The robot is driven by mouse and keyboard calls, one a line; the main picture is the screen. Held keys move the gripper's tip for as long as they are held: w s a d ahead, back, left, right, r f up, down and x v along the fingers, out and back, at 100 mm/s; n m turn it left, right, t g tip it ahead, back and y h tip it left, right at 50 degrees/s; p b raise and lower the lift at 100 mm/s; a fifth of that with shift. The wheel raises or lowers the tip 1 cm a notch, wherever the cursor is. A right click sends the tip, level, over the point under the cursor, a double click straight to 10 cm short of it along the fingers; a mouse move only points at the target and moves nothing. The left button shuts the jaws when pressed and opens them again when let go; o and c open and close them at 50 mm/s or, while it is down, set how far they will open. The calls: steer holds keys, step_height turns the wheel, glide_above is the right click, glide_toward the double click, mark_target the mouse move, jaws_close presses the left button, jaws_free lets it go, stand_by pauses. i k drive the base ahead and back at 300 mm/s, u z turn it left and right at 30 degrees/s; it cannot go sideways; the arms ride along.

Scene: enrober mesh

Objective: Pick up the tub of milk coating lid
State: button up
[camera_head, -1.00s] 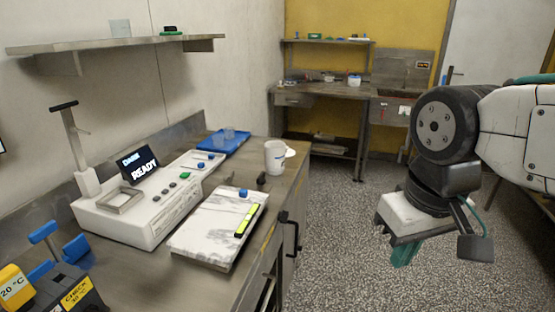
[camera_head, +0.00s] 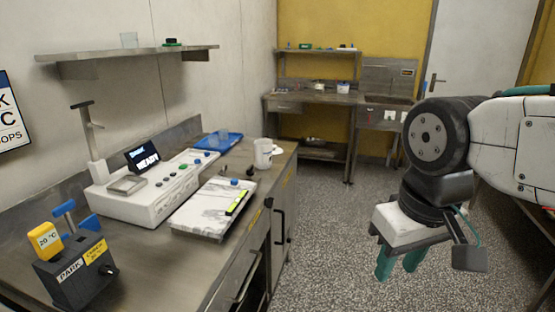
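A white tub or mug (camera_head: 263,153) stands near the far end of the left steel bench. A flat white round piece (camera_head: 277,149) shows partly behind it; it may be the lid, but I cannot tell. On the far bench a small white tub with a blue top (camera_head: 343,87) is too small to identify. My gripper (camera_head: 399,267) hangs at the right over the floor, with two teal fingers pointing down and apart. It looks open and empty, well away from both benches.
The left bench (camera_head: 205,277) holds a white machine (camera_head: 150,190) reading READY, a marbled slab (camera_head: 205,208), a blue tray (camera_head: 219,141) and a dark PARK block (camera_head: 80,275). A shelf (camera_head: 130,58) hangs above. Speckled floor (camera_head: 330,230) is clear between bench and arm.

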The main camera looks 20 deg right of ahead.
mark_target(276, 151)
steer(key=z, duration=0.7)
steer(key=i, duration=0.4)
steer(key=z, duration=0.7)
steer(key=i, duration=2.3)
steer(key=u, duration=1.4)
steer(key=i, duration=0.75)
steer(key=u, duration=0.8)
